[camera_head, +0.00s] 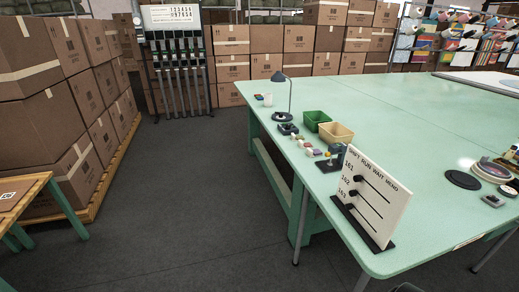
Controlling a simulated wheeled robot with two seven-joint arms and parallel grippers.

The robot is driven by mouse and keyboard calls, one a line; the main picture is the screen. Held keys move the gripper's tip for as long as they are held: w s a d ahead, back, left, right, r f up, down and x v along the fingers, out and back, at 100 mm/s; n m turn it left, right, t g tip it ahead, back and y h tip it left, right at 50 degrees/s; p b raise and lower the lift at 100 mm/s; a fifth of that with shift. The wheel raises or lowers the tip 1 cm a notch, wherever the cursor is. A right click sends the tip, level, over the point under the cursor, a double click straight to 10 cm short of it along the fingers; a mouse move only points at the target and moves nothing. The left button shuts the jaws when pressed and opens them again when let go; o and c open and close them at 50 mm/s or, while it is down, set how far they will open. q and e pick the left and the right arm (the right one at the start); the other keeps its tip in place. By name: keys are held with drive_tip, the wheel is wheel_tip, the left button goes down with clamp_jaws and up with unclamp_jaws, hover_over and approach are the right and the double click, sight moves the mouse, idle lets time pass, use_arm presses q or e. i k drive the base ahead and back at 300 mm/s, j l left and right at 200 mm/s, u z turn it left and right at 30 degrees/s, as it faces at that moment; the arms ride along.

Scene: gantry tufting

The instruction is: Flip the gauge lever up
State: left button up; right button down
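I cannot make out the gauge lever for certain. A dark stand (180,75) at the back left holds several upright grey bars below a white sign with numbers (171,17). Any lever on it is too small to tell up or down. A white board (372,197) with rows marked 161, 162 and 163 and black knobs stands upright on the near corner of the green table (400,115). Neither of my grippers is in view.
Stacked cartons on a pallet (100,185) stand at the left, beside a small wooden table (22,190). A desk lamp (283,95), green bin (316,120) and tan bin (336,133) line the green table's left edge. The grey floor (195,200) between is clear.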

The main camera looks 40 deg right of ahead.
sight(334, 153)
drive_tip(key=i+j+z, duration=0.1)
drive_tip(key=i, duration=0.35)
drive_tip(key=i+j+z, duration=0.15)
drive_tip(key=i, duration=0.3)
drive_tip(key=i+j+z, duration=0.1)
drive_tip(key=i, duration=0.35)
drive_tip(key=i+j+z, duration=0.15)
drive_tip(key=z, duration=0.25)
drive_tip(key=i+j+z, duration=0.6)
drive_tip(key=z, duration=0.2)
drive_tip(key=i+j+z, duration=0.15)
drive_tip(key=j+z, duration=0.25)
drive_tip(key=i+j+z, duration=0.1)
drive_tip(key=j+z, duration=0.3)
